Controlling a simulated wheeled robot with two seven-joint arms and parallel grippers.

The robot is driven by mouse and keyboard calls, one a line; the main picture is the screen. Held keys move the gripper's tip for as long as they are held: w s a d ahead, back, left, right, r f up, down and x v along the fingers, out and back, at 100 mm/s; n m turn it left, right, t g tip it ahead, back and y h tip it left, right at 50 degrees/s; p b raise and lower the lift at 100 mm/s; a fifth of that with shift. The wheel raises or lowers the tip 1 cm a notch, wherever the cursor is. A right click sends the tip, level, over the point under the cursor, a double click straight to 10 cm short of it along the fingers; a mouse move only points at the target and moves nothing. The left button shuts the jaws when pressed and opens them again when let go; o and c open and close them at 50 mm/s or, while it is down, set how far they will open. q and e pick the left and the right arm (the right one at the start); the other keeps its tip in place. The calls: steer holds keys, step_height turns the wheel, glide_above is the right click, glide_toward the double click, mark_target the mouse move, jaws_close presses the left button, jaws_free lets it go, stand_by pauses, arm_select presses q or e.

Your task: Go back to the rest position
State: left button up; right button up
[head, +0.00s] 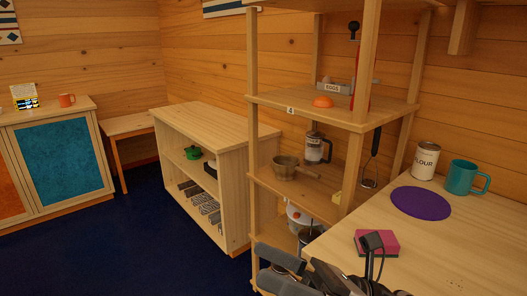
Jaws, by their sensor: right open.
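My right gripper (264,265) shows at the bottom edge of the head view, right of centre. Its grey fingers are apart, pointing left, and I see nothing between them. It is in front of the lower part of the shelf rack and beside the front edge of the wooden table (455,245). Dark parts of my right arm overlap the table's near corner, close to a pink and dark sponge (378,243). My left gripper is not in view.
The table also bears a purple mat (420,203), a flour tin (425,161) and a teal mug (465,177). The open shelf rack (345,112) holds several kitchen items. A low shelf unit (208,122) stands left of it. Blue floor (135,245) is clear at left.

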steer(key=w+d+f+m+t+h, duration=0.2)
steer(key=d+f+m+t+h, duration=0.35)
steer(key=m, duration=0.95)
steer(key=w+d+f+m+t+h, duration=0.25)
steer(key=f+m+t+h, duration=0.55)
steer(key=m, duration=0.8)
steer(key=s+d+f+m+g+h, duration=0.2)
steer(key=s+f+m, duration=0.3)
steer(key=f, duration=0.3)
steer(key=s+d+f+m+g+h, duration=0.2)
steer(key=s+f+m+g+h, duration=0.1)
steer(key=s+f+m+g, duration=0.2)
step_height(320, 180, down, 3)
steer(key=shift+s+d+f+m, duration=0.1)
steer(key=shift+s+d+m, duration=0.1)
steer(key=shift+s+m, duration=0.75)
steer(key=shift+w+h, duration=0.15)
steer(key=shift+h, duration=0.1)
